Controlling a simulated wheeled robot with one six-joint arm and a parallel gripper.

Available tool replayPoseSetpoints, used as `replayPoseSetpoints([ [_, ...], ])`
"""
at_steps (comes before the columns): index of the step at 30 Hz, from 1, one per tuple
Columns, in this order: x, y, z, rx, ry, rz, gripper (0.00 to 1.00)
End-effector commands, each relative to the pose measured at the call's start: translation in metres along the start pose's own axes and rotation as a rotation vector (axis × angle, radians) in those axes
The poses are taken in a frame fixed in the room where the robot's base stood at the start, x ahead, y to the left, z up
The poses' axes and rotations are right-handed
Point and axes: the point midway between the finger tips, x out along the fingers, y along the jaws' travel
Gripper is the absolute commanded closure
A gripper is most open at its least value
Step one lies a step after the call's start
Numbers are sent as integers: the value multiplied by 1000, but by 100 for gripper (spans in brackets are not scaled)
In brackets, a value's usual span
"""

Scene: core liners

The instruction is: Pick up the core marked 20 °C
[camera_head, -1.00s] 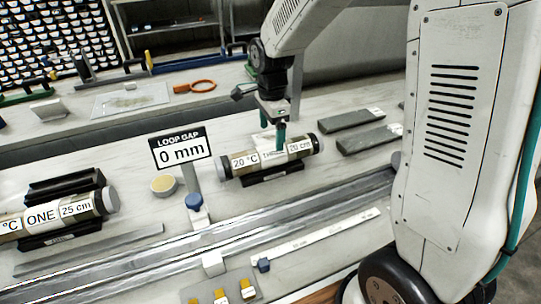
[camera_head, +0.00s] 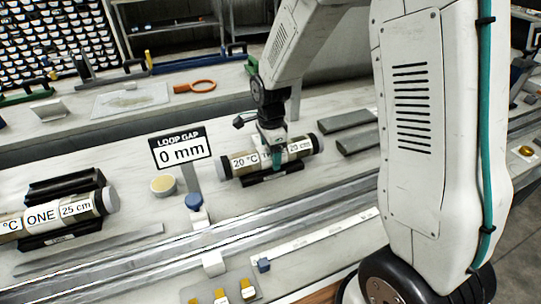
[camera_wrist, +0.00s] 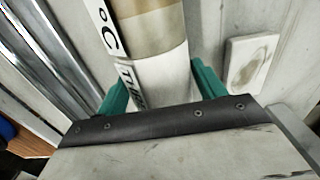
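The core marked 20 °C (camera_head: 243,162) lies sideways in a dark cradle (camera_head: 268,176) in the head view. Its labels also read 20 cm, and the middle label is partly hidden by my gripper (camera_head: 279,160). My gripper points down over the middle of this core. In the wrist view the core (camera_wrist: 158,55) runs between the two teal fingers (camera_wrist: 160,88), one on each side. The fingers look open around it, with little room at the sides; contact is hard to judge. The core still rests in its cradle.
A second core marked ONE, 25 cm (camera_head: 78,209) lies in a cradle at the left. A LOOP GAP 0 mm sign (camera_head: 180,148) stands between the cores. Grey slabs (camera_head: 347,120) lie to the right, and metal rails (camera_head: 240,222) run in front.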

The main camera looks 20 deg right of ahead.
Motion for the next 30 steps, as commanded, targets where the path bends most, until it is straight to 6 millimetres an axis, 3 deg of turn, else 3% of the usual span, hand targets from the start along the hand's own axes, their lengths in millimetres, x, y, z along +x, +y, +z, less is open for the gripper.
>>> replayPoseSetpoints([
  [1,0,0,0,0,0,0,46],
  [7,0,0,0,0,0,0,100],
  [17,-4,-2,0,0,0,-5,100],
  [30,-38,2,1,-1,0,-2,100],
])
